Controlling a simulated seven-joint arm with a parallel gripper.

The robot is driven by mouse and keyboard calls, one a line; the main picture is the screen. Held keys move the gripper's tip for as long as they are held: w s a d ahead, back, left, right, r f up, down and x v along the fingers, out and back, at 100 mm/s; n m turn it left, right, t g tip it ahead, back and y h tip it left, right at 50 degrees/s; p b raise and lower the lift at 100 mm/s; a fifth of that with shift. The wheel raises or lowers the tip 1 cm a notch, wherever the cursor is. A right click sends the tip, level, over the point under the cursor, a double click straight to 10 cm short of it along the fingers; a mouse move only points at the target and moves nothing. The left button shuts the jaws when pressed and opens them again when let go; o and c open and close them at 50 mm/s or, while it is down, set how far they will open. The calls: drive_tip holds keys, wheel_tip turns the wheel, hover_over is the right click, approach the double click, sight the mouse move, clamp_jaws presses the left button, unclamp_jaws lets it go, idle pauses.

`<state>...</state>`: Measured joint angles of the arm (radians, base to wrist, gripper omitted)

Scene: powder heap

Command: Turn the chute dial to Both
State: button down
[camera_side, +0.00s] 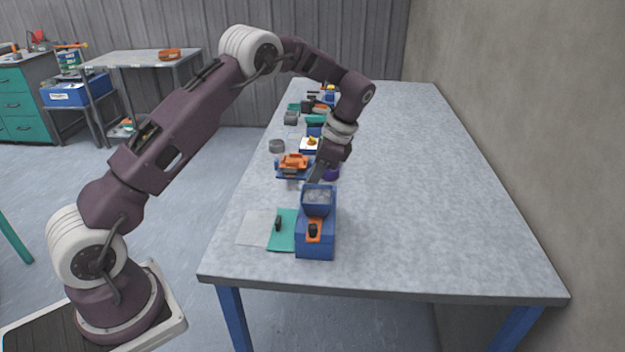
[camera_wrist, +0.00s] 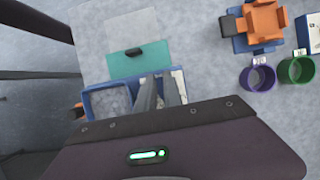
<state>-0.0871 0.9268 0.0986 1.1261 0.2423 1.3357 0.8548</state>
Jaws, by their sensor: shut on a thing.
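The blue chute unit (camera_side: 316,244) stands near the table's front edge, with an open hopper (camera_side: 318,200) of grey granules on top. Its front carries an orange plate (camera_side: 314,237) with a black dial (camera_side: 313,230). The dial's setting is too small to read. In the wrist view the orange and black front part (camera_wrist: 77,111) shows at the unit's left end, and granules fill the left compartment (camera_wrist: 84,97). My gripper (camera_wrist: 160,92) points down at the right compartment, on the side away from the dial. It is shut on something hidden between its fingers. In the side view my gripper (camera_side: 317,174) is behind the hopper.
A green mat (camera_wrist: 140,64) with a black piece (camera_wrist: 133,52) lies beside the unit. Orange parts (camera_wrist: 262,22) on a blue stand, a purple mug (camera_wrist: 258,77) and a green mug (camera_wrist: 297,69) are farther back. The table's right side (camera_side: 430,200) is clear.

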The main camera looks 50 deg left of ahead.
drive_tip(key=c, duration=1.5)
unclamp_jaws()
drive_tip(key=v, duration=0.7)
drive_tip(key=shift+r, duration=0.1)
drive_tip(key=s+d+r+n+t+h, duration=0.1)
drive_tip(key=s+d+r+n+t, duration=0.15)
drive_tip(key=s+r, duration=0.5)
drive_tip(key=s+d+r+n+t+h, duration=0.1)
drive_tip(key=s+d+r+n+t, duration=0.1)
drive_tip(key=s+d+r, duration=0.4)
drive_tip(key=s+d+n+t, duration=0.1)
drive_tip(key=s, duration=0.5)
drive_tip(key=s+d+f+n+t, duration=0.1)
drive_tip(key=s+n+t, duration=0.1)
drive_tip(key=s, duration=0.4)
drive_tip(key=s+d+f+n+t+h, duration=0.1)
drive_tip(key=s, duration=0.5)
drive_tip(key=shift+s+f+n, duration=0.15)
drive_tip(key=shift+f+n, duration=0.05)
drive_tip(key=shift+n, duration=0.05)
